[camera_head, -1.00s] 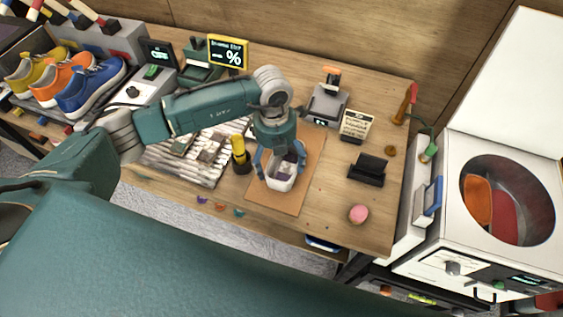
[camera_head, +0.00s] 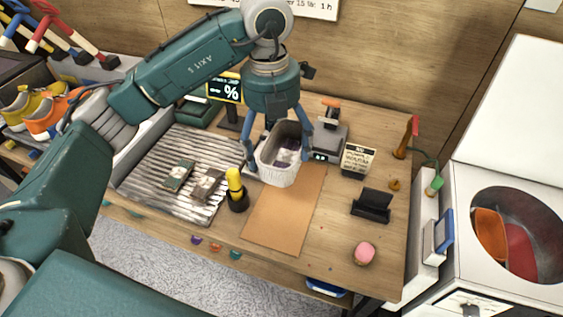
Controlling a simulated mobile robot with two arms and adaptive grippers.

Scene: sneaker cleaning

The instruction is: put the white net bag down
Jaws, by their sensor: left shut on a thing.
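My left gripper (camera_head: 277,158) is shut on the white net bag (camera_head: 278,176), with one blue finger on each side of it. The bag looks like a small open-topped white tub with a grey inside; something dark lies in it. It is upright, over the back end of the brown mat (camera_head: 283,222), and looks lifted off the table, though the exact gap is hard to tell. My right gripper is not in view.
The wooden table (camera_head: 335,250) holds a ribbed metal tray (camera_head: 150,185), a yellow-handled brush (camera_head: 236,190), a small scale (camera_head: 330,135), a black stand (camera_head: 372,205) and a pink ball (camera_head: 364,252). The brown mat is mostly bare. A white washer (camera_head: 515,180) stands at right.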

